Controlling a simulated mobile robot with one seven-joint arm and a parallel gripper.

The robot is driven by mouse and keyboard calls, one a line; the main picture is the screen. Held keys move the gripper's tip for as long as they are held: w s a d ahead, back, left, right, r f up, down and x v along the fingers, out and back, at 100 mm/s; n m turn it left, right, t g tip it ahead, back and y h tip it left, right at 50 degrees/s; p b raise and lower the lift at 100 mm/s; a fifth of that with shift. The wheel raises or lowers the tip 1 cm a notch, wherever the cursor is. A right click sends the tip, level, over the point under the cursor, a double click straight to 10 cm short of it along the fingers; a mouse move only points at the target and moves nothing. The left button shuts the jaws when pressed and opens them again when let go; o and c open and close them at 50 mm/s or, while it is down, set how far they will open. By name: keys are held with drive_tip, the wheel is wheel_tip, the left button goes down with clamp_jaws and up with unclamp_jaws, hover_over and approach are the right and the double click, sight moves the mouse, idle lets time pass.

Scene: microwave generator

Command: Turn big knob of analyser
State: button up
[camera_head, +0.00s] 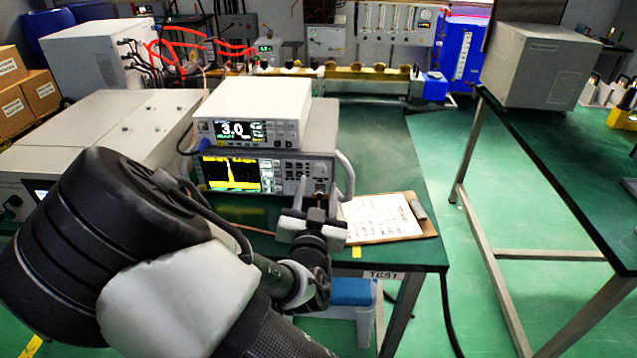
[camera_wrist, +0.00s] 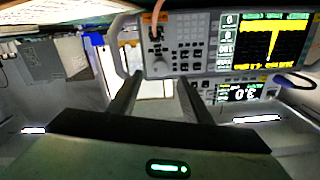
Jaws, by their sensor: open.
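The analyser (camera_head: 240,174) is the lower of two stacked instruments on the green table, with a yellow trace on its screen. It shows inverted in the wrist view (camera_wrist: 205,45). Its big round knob (camera_wrist: 156,59) is on the button panel, just past the fingertips and roughly in line with the gap between them. In the head view the knob (camera_head: 321,169) sits at the panel's right side, just above my gripper. My gripper (camera_head: 316,198) is open and empty in front of the panel; it also shows in the wrist view (camera_wrist: 158,79). Contact with the knob does not show.
A white meter (camera_head: 262,107) reading 3.0 rests on the analyser. A grey side handle (camera_head: 346,174) stands close right of the knob. A clipboard (camera_head: 383,217) lies on the table to the right. An orange cable (camera_wrist: 157,18) runs to the panel near the knob.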

sight(320, 172)
drive_tip(key=shift+w, duration=2.4)
drive_tip(key=shift+d, duration=0.1)
drive_tip(key=c, duration=1.1)
